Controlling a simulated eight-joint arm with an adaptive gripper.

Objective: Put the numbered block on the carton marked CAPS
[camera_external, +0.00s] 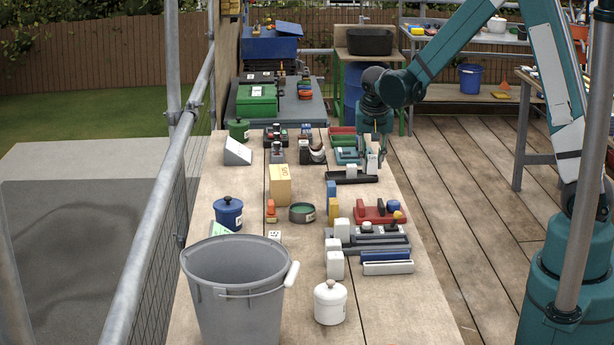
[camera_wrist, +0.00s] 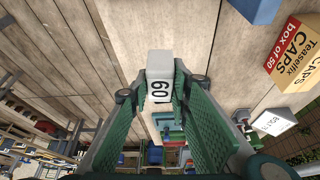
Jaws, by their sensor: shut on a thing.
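The CAPS carton (camera_wrist: 292,58), tan with a red band, is at the right of the wrist view. In the external view the carton (camera_external: 280,190) stands upright mid-bench, left of and nearer than my gripper. Its top looks bare.
A dark tray (camera_external: 345,181) lies close below the held block. A blue block (camera_external: 331,188) and a yellow block (camera_external: 333,210) stand right of the carton. A grey bucket (camera_external: 235,285) fills the front left.

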